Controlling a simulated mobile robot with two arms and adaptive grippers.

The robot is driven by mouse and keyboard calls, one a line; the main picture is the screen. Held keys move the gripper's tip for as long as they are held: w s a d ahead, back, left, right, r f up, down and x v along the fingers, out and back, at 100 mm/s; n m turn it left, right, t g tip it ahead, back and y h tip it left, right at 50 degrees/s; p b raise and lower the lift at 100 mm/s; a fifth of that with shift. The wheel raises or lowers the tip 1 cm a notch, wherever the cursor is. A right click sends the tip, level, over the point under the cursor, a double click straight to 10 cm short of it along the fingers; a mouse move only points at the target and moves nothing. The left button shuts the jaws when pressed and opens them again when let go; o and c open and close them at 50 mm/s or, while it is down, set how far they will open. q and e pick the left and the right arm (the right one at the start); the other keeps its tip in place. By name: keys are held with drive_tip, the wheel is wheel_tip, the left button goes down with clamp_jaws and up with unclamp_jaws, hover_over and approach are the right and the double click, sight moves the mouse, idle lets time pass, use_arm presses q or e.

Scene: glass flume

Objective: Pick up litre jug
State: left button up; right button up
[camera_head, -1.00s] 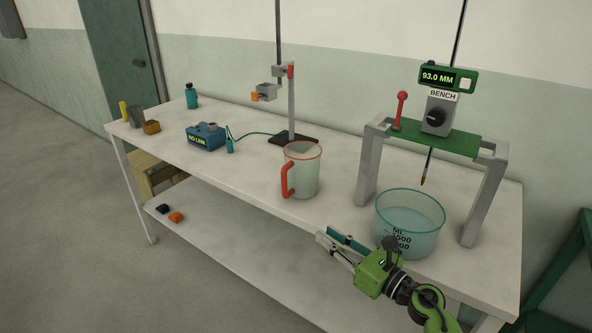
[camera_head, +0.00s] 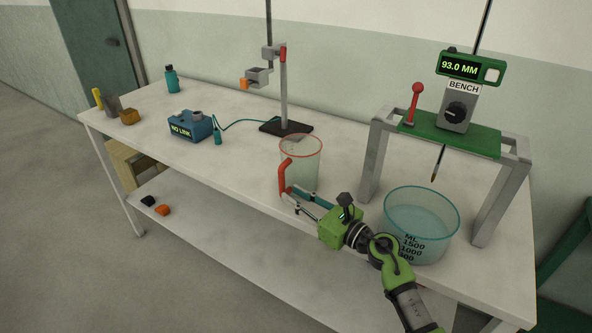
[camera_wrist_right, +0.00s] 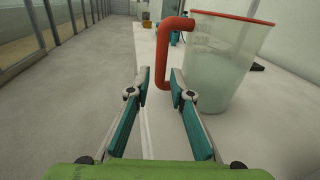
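The litre jug (camera_head: 305,165) is clear with a red rim and a red handle (camera_head: 283,175). It stands upright on the bench, with its handle towards the front left. In the right wrist view the jug (camera_wrist_right: 222,65) is at the upper right, and its handle (camera_wrist_right: 163,55) shows between the fingertips. My right gripper (camera_head: 285,197) is open, its fingers pointing at the handle low on the jug's near side. In the wrist view the gripper (camera_wrist_right: 160,78) has a gap between its fingers and does not grip the handle. My left gripper is not in view.
A glass beaker (camera_head: 420,230) of liquid stands right of my right arm, under a depth-gauge frame (camera_head: 455,138). A clamp stand (camera_head: 285,127) is behind the jug. A blue box (camera_head: 188,127) sits further left. The bench's front edge (camera_head: 215,193) is near.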

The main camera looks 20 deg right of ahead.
sight(284, 189)
drive_tip(key=shift+w+a, duration=0.1)
drive_tip(key=shift+w, duration=0.15)
drive_tip(key=p+x, duration=0.1)
drive_tip(key=x, duration=0.3)
drive_tip(key=shift+w+a+f, duration=0.15)
drive_tip(key=shift+w, duration=0.2)
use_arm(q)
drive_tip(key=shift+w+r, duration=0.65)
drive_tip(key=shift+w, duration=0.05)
use_arm(e)
clamp_jaws()
